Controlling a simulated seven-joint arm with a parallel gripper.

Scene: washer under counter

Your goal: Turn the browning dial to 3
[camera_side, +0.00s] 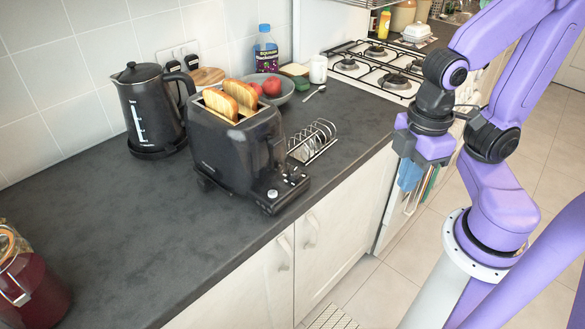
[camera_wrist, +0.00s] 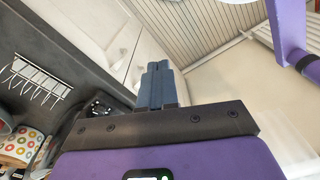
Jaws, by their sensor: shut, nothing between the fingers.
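A black toaster (camera_side: 236,148) stands on the dark counter with two slices of toast (camera_side: 231,98) sticking up from its slots. Its control end faces the counter's front right, with a light round dial (camera_side: 272,194) low down and small buttons beside it. The dial's marking is too small to read. My gripper (camera_side: 408,180) hangs in front of the counter edge, to the right of the toaster and clear of it. Its blue fingers also show in the wrist view (camera_wrist: 156,84), shut together with nothing between them.
A wire toast rack (camera_side: 313,141) stands right of the toaster and also shows in the wrist view (camera_wrist: 38,80). A black kettle (camera_side: 150,108), fruit bowl (camera_side: 275,92), bottle (camera_side: 266,50) and gas hob (camera_side: 375,65) are behind. A red jar (camera_side: 30,285) is front left.

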